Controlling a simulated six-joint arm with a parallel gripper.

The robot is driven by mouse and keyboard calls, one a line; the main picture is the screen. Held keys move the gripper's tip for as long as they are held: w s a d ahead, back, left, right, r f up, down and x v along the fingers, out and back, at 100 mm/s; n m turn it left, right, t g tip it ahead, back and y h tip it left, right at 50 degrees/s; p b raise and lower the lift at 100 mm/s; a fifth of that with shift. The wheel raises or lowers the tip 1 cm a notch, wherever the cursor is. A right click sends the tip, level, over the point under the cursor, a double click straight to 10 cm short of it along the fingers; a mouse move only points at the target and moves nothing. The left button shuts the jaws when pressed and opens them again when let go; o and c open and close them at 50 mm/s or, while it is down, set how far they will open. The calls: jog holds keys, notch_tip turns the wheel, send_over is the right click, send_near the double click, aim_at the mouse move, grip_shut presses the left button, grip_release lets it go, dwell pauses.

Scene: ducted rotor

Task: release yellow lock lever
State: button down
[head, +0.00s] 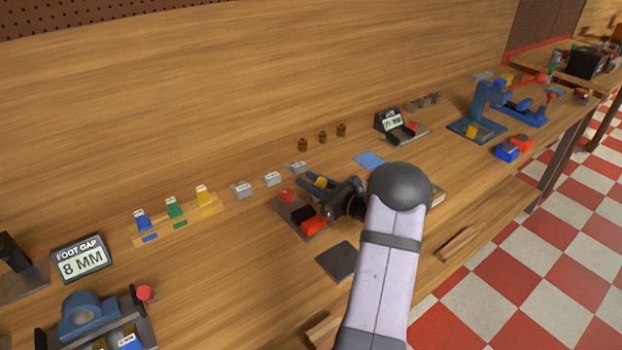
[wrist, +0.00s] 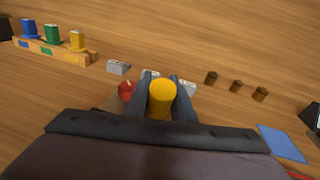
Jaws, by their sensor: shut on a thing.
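The yellow lock lever (wrist: 161,98) shows in the wrist view as a rounded yellow piece between the two dark blue-grey fingers of my gripper (wrist: 164,90). The fingers are shut on it, one on each side. In the head view my gripper (head: 319,187) is over the far right side of a dark fixture, and a bit of the yellow lever (head: 321,182) shows between the fingers. The fixture (head: 298,212) has a red knob (head: 287,196) and a red block (head: 313,225). The lever's base is hidden by the gripper.
Grey labelled blocks (head: 271,178) and brass pieces (head: 322,137) stand behind the gripper. A wooden rack (head: 180,222) with blue, green and yellow pieces is to the left. A dark square pad (head: 338,261) lies in front. A blue pad (head: 369,160) lies at the right.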

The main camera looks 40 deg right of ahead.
jog(key=g+p, duration=0.1)
jog(key=w+g+p, duration=0.1)
jog(key=p, duration=0.1)
jog(key=shift+w+r+p, duration=0.15)
jog(key=shift+r+p, duration=0.15)
jog(key=g+p, duration=0.1)
jog(key=p, duration=0.1)
jog(key=shift+w+f+g+p, duration=0.15)
jog(key=shift+w+g+p, duration=0.15)
jog(key=shift+g+p, duration=0.1)
jog(key=g+p, duration=0.1)
jog(key=p, duration=0.2)
jog(key=w+g+p, duration=0.1)
jog(key=g+p, duration=0.1)
jog(key=p, duration=0.2)
jog(key=shift+f+m+h, duration=0.3)
jog(key=shift+f+m, duration=0.05)
jog(key=shift+m, duration=0.05)
jog(key=g+p, duration=0.1)
jog(key=p, duration=0.2)
jog(key=shift+w+f, duration=0.3)
jog(key=f+g+p, duration=0.1)
jog(key=p, duration=0.1)
jog(key=f+g+p, duration=0.1)
jog(key=p, duration=0.1)
jog(key=shift+w+g, duration=0.3)
jog(key=shift+g, duration=0.1)
jog(key=c, duration=1.5)
grip_release()
jog(key=shift+c, duration=0.2)
